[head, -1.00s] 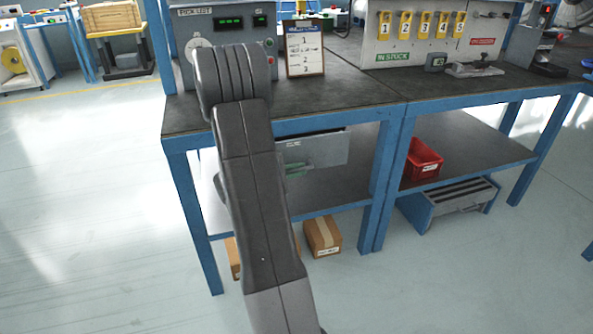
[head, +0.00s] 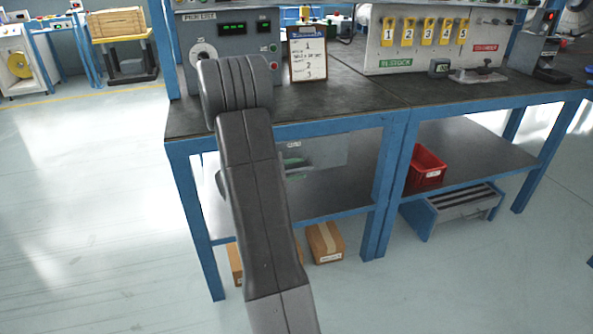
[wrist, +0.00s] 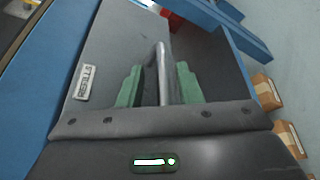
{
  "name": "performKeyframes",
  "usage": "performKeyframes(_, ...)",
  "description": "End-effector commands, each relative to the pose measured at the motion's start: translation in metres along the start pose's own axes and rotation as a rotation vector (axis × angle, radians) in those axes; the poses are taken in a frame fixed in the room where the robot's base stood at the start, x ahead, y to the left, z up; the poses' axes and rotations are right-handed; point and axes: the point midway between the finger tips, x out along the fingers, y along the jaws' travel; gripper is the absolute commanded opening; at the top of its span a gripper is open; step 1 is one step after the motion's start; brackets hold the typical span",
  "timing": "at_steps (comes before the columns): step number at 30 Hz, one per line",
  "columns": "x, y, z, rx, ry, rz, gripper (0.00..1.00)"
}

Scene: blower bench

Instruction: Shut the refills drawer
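The refills drawer's grey front (head: 325,150) hangs under the left part of the bench, partly behind my arm in the head view. In the wrist view, the front (wrist: 110,45) carries a REFILLS label (wrist: 86,83). Its bar handle (wrist: 162,75) stands between the green fingertips of my gripper (wrist: 160,88), with a visible gap on each side. My gripper is open and not clamped on the handle. In the head view, its green fingers (head: 294,177) show just below the label. The drawer's top edge now lies behind the blue bench rail; whether it is fully in is hard to tell.
A lower shelf (head: 335,190) runs below the drawer, with a red bin (head: 426,167) to the right. Cardboard boxes (head: 325,242) and a grey step (head: 462,208) stand on the floor. The blue bench leg (head: 390,190) is right of the drawer.

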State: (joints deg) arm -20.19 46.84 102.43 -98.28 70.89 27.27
Motion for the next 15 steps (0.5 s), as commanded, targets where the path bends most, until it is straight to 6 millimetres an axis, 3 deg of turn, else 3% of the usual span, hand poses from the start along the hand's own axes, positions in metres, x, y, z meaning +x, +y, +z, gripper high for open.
performKeyframes(8, -0.011, 0.001, 0.000, -0.002, 0.003, 0.000, 0.33)
performKeyframes(15, -0.057, 0.003, 0.001, -0.003, 0.004, 0.002, 0.33)
